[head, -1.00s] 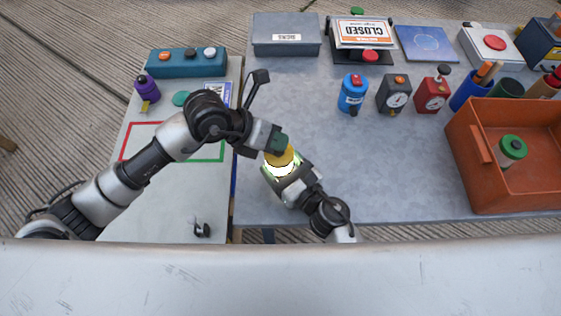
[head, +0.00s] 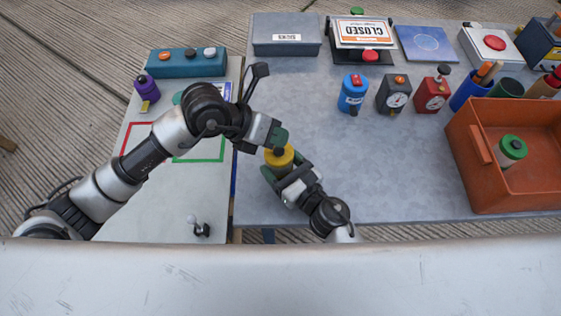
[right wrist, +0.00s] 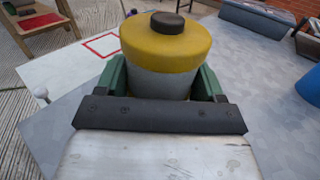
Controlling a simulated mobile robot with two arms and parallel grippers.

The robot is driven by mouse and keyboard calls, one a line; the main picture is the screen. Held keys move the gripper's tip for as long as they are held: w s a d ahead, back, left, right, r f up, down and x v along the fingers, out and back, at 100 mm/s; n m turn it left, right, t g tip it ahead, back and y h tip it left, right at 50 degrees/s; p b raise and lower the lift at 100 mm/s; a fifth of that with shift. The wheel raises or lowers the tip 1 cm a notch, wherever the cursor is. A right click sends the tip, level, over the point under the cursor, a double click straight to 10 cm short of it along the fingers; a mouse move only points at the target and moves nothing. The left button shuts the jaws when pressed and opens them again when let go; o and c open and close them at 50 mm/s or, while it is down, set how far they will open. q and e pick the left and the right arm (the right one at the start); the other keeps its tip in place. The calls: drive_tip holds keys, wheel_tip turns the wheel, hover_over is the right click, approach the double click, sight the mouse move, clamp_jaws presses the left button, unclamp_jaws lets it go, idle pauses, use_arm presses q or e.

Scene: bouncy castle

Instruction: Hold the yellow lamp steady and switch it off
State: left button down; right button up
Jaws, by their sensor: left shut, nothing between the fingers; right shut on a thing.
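The yellow lamp (head: 279,158) stands on the grey table close to its left edge, and its glow is out. In the right wrist view the lamp (right wrist: 165,48) shows a yellow cap with a dark button on top and a pale body. My right gripper (head: 287,173) is shut on the lamp's body from the lower right, its green fingers (right wrist: 164,80) on both sides. My left gripper (head: 277,140) is shut and empty, just above and beside the lamp's top. In the head view its fingertips are close to the button; whether they touch cannot be told. The right wrist view shows the button clear.
A blue canister (head: 353,93), a dark timer (head: 394,94) and a red timer (head: 432,94) stand to the right. An orange crate (head: 470,150) holds a green-topped lamp (head: 511,150). The table's front middle is clear. A white side table (head: 160,200) is at left.

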sight(277, 148)
use_arm(q)
drive_tip(key=shift+r, duration=2.7)
use_arm(e)
drive_tip(key=o, duration=1.2)
drive_tip(key=v, duration=1.2)
drive_tip(key=shift+d, duration=0.1)
